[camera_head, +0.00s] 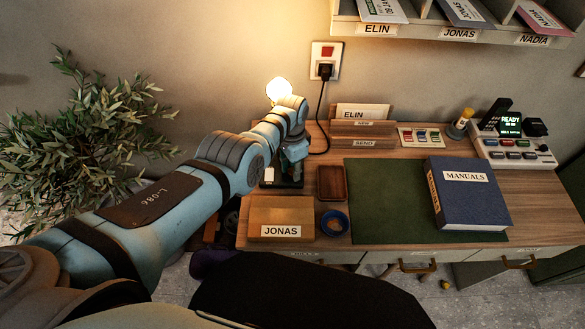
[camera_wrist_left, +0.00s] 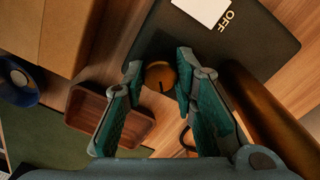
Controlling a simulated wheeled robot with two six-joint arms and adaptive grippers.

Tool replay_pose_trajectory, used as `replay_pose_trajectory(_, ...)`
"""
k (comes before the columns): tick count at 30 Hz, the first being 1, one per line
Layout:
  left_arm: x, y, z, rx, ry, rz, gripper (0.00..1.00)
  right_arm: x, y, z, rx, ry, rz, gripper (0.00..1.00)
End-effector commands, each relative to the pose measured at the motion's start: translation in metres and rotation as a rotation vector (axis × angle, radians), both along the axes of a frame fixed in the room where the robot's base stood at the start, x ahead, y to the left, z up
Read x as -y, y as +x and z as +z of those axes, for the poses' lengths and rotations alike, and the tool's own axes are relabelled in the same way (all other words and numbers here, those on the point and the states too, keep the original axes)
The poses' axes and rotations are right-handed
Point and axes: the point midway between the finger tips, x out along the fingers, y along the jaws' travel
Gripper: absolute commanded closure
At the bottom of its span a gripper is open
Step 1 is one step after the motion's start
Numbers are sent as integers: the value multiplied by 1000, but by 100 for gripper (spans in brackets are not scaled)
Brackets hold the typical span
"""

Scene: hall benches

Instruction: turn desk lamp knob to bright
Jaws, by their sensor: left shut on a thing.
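The desk lamp glows at its bulb (camera_head: 279,90) at the back left of the desk. Its dark base (camera_head: 268,184) is partly hidden by my left arm; the base also shows in the left wrist view (camera_wrist_left: 270,45), with a white plate and the word OFF. The round brass knob (camera_wrist_left: 160,79) has a dark mark on its lower part, away from OFF. My left gripper (camera_wrist_left: 159,68) is shut on the knob, one finger on each side; it also shows in the head view (camera_head: 290,167). My right gripper is not in view.
A small wooden tray (camera_head: 332,183), a JONAS box (camera_head: 282,213) and a blue bowl (camera_head: 334,222) stand close by. A brass-coloured lamp post (camera_wrist_left: 262,115) stands beside my fingers. A MANUALS binder (camera_head: 467,196) lies on the green mat (camera_head: 390,215).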

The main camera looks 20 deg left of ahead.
Motion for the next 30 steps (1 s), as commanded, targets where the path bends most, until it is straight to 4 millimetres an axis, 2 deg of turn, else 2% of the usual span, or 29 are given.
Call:
replay_pose_trajectory(9,0,1,0,3,-1,-147,100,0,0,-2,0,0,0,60)
replay_pose_trajectory(26,1,1,0,3,-1,-181,100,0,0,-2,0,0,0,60)
replay_pose_trajectory(27,1,1,0,3,-1,-181,71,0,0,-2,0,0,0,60)
replay_pose_trajectory(30,0,1,0,2,0,-181,55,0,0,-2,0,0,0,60)
